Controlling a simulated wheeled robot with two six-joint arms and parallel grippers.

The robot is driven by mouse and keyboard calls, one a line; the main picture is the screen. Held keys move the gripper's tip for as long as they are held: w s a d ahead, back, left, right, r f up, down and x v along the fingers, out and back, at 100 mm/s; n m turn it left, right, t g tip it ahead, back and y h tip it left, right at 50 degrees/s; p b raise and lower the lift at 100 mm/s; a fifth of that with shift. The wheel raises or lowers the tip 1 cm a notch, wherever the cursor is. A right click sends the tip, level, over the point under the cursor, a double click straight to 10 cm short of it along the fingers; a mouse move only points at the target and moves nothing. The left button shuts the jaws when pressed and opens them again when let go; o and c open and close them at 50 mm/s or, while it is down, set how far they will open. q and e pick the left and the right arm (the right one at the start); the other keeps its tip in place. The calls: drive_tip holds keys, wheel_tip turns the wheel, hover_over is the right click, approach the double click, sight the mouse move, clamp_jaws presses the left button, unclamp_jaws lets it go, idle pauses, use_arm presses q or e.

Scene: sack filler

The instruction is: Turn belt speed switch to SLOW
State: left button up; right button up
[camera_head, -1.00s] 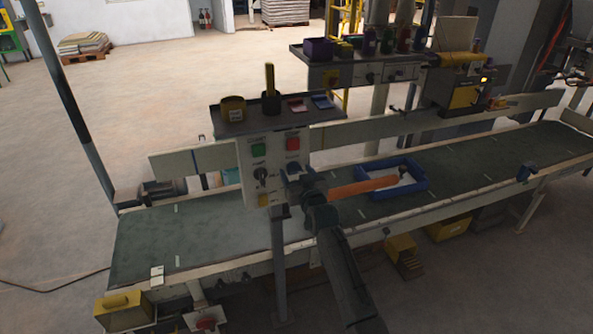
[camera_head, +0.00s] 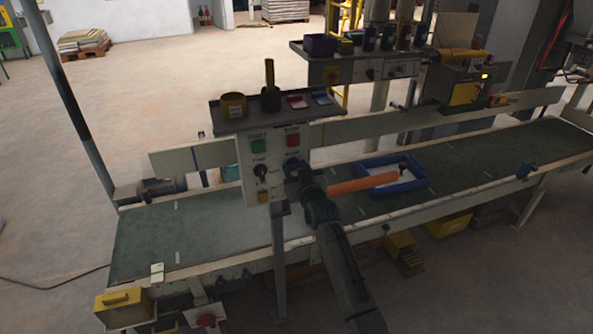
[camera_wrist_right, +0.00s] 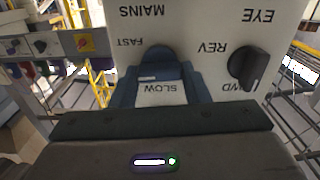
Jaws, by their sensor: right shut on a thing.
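The control panel (camera_head: 250,182) is a pale upright box above the conveyor, with a green START button (camera_head: 258,146) and a red STOP button (camera_head: 292,141). My right gripper (camera_head: 296,173) is at the panel's lower right. In the right wrist view the labels appear upside down. There my right gripper (camera_wrist_right: 160,84) is shut on the dark belt speed switch (camera_wrist_right: 158,53), beside the FAST and SLOW labels. The SLOW label shows between the fingers. The fingers partly hide the switch, so its pointing direction is unclear. My left gripper is not in view.
A REV/FWD knob (camera_wrist_right: 248,68) sits close beside the gripper on the same panel. A shelf (camera_head: 225,122) with small containers tops the panel. A blue tray (camera_head: 424,184) lies on the green conveyor belt (camera_head: 230,222). Open floor lies behind.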

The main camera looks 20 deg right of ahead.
drive_tip(key=n+b, duration=0.1)
drive_tip(key=n, duration=0.2)
drive_tip(key=shift+f+n+b, duration=0.2)
drive_tip(key=shift+n+b, duration=0.2)
drive_tip(key=n+b, duration=0.1)
drive_tip(key=n, duration=0.3)
drive_tip(key=shift+a+n+b, duration=0.1)
drive_tip(key=shift+n+b, duration=0.2)
drive_tip(key=n+b, duration=0.1)
drive_tip(key=n, duration=0.3)
drive_tip(key=shift+n, duration=0.3)
drive_tip(key=shift+a+f+n+b, duration=0.1)
drive_tip(key=shift+n+b, duration=0.4)
drive_tip(key=shift+n, duration=1.6)
drive_tip(key=o, duration=1)
